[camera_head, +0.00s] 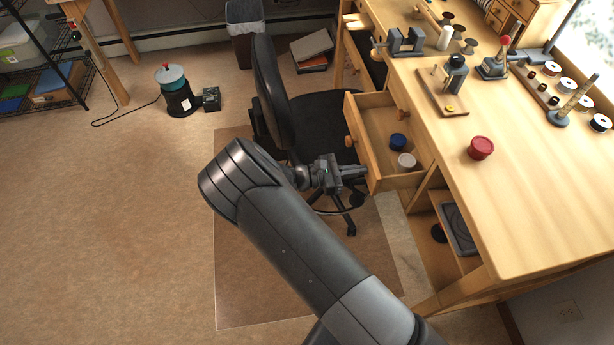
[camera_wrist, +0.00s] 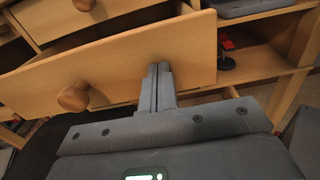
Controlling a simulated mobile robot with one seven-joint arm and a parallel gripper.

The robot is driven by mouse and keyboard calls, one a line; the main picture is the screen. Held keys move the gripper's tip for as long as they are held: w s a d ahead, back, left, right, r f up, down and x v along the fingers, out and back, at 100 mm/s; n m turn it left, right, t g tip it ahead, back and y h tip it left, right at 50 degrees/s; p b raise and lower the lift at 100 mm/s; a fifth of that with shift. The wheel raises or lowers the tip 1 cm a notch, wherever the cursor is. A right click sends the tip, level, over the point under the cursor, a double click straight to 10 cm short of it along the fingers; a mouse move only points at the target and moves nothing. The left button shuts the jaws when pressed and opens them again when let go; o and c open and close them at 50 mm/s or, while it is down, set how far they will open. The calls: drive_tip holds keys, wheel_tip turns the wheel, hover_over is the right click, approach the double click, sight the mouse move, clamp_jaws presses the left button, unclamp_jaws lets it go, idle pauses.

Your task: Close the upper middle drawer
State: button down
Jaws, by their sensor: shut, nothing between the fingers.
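The open drawer (camera_head: 378,178) sticks out from the front of the wooden workbench, with a blue item and a white item inside. Its front panel with a round wooden knob (camera_head: 349,141) faces left. In the wrist view the drawer front (camera_wrist: 130,70) and its knob (camera_wrist: 73,96) show close up. My gripper (camera_head: 362,173) is shut and empty. Its fingertips (camera_wrist: 158,70) are at the drawer's front face, to the right of the knob in the wrist view. I cannot tell whether they touch the wood.
A black office chair (camera_head: 275,95) stands just behind my gripper, close to the drawer. The benchtop (camera_head: 530,215) holds a red container (camera_head: 480,148), a vise (camera_head: 402,41) and several spools. A lower open shelf (camera_head: 469,262) sits under the bench.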

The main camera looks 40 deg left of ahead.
sight(407, 164)
drive_tip(key=x, duration=1.5)
drive_tip(key=shift+d, duration=0.1)
drive_tip(key=v, duration=1.5)
drive_tip(key=s+d+r+m+g+y, duration=0.3)
drive_tip(key=d+r+m+g, duration=1)
drive_tip(key=d+r, duration=0.4)
drive_tip(key=s+d+r+m+t+y, duration=0.3)
drive_tip(key=s+d+r+m+y, duration=0.2)
drive_tip(key=s+d+r+m, duration=0.1)
drive_tip(key=s+d+r+m+t+y, duration=0.2)
drive_tip(key=s+d+r+m+y, duration=0.2)
drive_tip(key=s+d+r+m, duration=0.3)
drive_tip(key=d+r+m, duration=0.1)
drive_tip(key=d+r, duration=0.3)
drive_tip(key=d, duration=0.1)
drive_tip(key=shift+t+y, duration=0.4)
drive_tip(key=shift+s, duration=0.1)
